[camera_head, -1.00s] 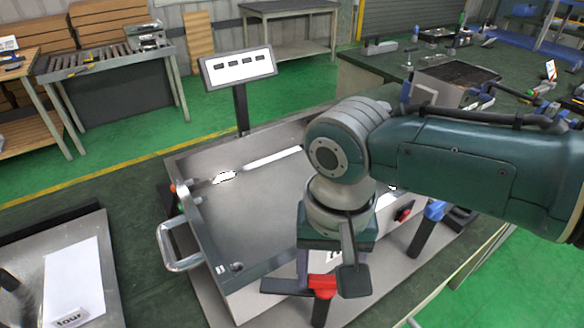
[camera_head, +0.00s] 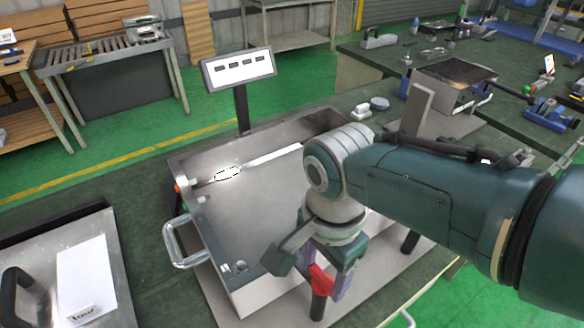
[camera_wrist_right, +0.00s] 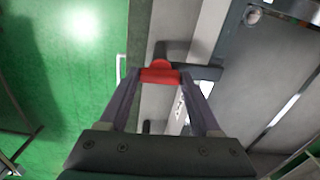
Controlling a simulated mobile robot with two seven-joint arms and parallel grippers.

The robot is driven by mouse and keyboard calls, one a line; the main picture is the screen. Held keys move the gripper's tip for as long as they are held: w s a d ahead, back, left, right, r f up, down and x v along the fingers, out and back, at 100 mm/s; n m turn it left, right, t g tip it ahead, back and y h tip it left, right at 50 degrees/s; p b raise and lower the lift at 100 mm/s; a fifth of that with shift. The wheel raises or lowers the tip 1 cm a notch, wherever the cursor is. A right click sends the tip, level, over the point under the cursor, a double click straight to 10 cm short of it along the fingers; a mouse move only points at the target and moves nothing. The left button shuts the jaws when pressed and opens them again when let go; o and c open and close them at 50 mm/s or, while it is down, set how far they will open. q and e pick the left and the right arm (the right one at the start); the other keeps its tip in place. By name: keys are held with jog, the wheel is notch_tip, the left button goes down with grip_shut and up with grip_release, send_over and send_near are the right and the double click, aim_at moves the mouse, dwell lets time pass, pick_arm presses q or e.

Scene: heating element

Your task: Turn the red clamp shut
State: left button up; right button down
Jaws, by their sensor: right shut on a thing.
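The red clamp (camera_head: 320,281) is at the front side of the metal tray-like box (camera_head: 262,293), on top of a dark post. In the right wrist view the red clamp (camera_wrist_right: 160,73) lies between my fingertips, with a dark bar beside it. My right gripper (camera_head: 328,284) points down over the clamp and is shut on it; it also shows in the right wrist view (camera_wrist_right: 160,78). The fingers and wrist partly hide the clamp in the head view. My left gripper is not in view.
A silver handle (camera_head: 184,246) sticks out from the box's left side. A display panel (camera_head: 238,67) on a post stands behind the box. A metal plate with a white sheet (camera_head: 86,272) lies at left. Green floor is open beyond the bench.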

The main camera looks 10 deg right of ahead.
aim_at(323, 276)
jog(key=shift+m, duration=0.6)
jog(key=shift+c, duration=0.4)
grip_release()
notch_tip(323, 276, up, 9)
jog(key=p, duration=0.5)
jog(key=shift+f, duration=0.15)
jog(key=shift+r, duration=0.65)
